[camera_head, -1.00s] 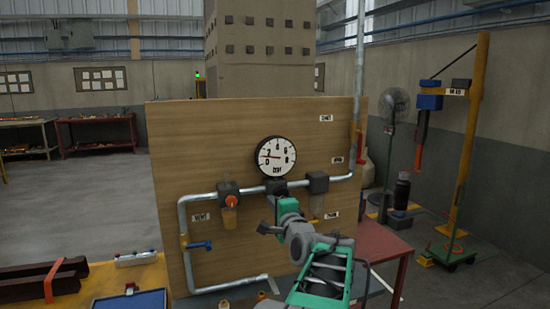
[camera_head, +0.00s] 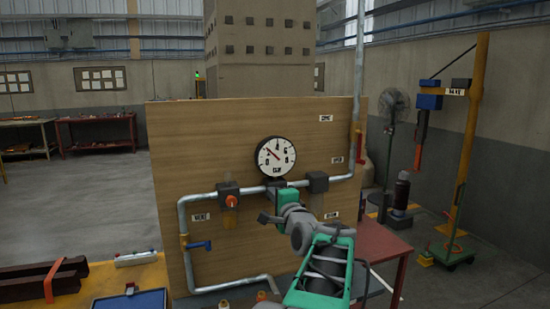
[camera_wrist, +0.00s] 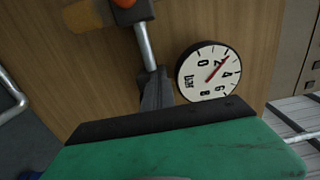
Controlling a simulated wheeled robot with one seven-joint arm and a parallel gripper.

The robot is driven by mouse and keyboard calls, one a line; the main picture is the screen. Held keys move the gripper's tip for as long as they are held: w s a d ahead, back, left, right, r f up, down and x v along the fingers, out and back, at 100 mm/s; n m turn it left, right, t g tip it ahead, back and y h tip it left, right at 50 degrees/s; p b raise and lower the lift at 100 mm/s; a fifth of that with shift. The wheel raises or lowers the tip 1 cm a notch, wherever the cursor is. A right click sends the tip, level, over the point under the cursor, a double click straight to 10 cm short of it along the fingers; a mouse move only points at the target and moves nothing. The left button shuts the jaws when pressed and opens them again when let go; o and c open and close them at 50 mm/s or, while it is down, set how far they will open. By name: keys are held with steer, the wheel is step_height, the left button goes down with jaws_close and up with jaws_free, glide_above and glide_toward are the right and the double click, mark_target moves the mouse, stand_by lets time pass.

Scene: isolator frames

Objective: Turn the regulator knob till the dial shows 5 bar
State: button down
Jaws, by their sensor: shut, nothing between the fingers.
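The round white dial (camera_head: 276,157) is on the wooden panel, also in the wrist view (camera_wrist: 207,72). Its red needle points between 2 and 4, about 3. A dark regulator body (camera_head: 275,182) sits on the pipe just below the dial; it also shows in the wrist view (camera_wrist: 154,90). My gripper (camera_head: 276,194) is at the panel in front of this body, shut with nothing seen between its fingers. Its green and dark end fills the bottom of the wrist view. Any knob on that body is hidden behind my gripper.
A block with an orange knob (camera_head: 231,201) is left of the regulator, and another dark block (camera_head: 318,182) is right. A blue-handled valve (camera_head: 200,245) is lower left. A red table (camera_head: 385,246) stands at the right behind my arm.

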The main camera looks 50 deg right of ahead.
steer(key=shift+a, duration=0.1)
stand_by(0.4)
steer(key=b+v, duration=0.2)
steer(key=v, duration=0.3)
steer(key=shift+s+a+r+b, duration=0.1)
steer(key=shift+s+a+b, duration=0.15)
steer(key=shift+a+b, duration=0.1)
steer(key=w+d+f+p, duration=0.3)
steer(key=w, duration=0.2)
steer(key=shift+d+f+p, duration=0.25)
steer(key=shift+f+p, duration=0.05)
steer(key=shift+p, duration=0.1)
steer(key=shift+s+d+r, duration=0.1)
stand_by(0.6)
